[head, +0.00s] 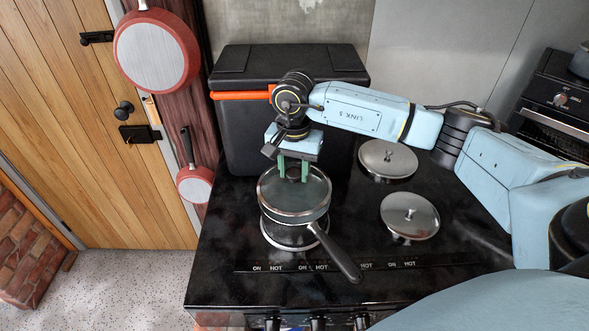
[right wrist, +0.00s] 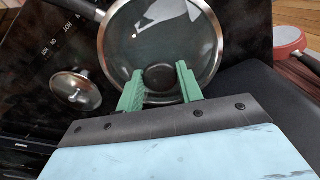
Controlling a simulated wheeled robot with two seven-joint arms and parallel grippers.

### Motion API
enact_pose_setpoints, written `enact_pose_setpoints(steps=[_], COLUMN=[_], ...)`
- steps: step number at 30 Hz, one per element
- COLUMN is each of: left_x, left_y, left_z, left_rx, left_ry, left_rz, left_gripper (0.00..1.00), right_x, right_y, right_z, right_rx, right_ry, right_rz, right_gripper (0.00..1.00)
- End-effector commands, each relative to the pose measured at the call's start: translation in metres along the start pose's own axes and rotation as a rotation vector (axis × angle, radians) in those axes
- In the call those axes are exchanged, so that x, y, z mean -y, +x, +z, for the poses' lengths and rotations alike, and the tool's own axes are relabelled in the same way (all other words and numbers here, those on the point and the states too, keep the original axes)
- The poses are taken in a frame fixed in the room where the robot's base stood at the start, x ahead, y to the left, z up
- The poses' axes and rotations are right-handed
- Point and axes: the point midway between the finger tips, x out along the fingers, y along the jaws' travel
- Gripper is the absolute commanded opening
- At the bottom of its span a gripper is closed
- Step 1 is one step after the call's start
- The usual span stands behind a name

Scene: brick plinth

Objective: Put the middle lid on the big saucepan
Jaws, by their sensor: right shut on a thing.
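The big saucepan (head: 336,252) sits on the dark hob, its long black handle pointing to the lower right in the head view. Its handle also shows at the upper left of the right wrist view (right wrist: 82,10). A round glass lid with a steel rim (head: 293,198), which I take as the middle lid, lies over the pan's mouth. In the right wrist view the lid (right wrist: 200,42) looks roughly level with the rim; I cannot tell if it is fully seated. My right gripper (head: 294,176) is shut on its dark knob (right wrist: 160,77) with green fingers. My left gripper is out of view.
Two other lids lie to the right on the hob, one at the back (head: 388,158) and one nearer the front (head: 410,214). A large black box (head: 240,140) stands behind the saucepan. Red pans (head: 155,55) hang at the left. The hob's front left is clear.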

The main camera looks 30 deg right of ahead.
Motion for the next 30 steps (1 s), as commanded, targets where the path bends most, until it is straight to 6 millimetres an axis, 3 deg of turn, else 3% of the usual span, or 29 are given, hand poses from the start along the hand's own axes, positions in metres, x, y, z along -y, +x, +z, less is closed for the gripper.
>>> enact_pose_setpoints(steps=[30], left_x=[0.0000], left_y=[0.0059], left_z=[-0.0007], left_rx=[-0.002], left_ry=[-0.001], left_rz=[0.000], left_gripper=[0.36], right_x=[-0.0003], right_y=[0.0004], right_z=[-0.0002], right_rx=[-0.001], right_ry=[0.000], right_rz=[0.000], right_gripper=[0.00])
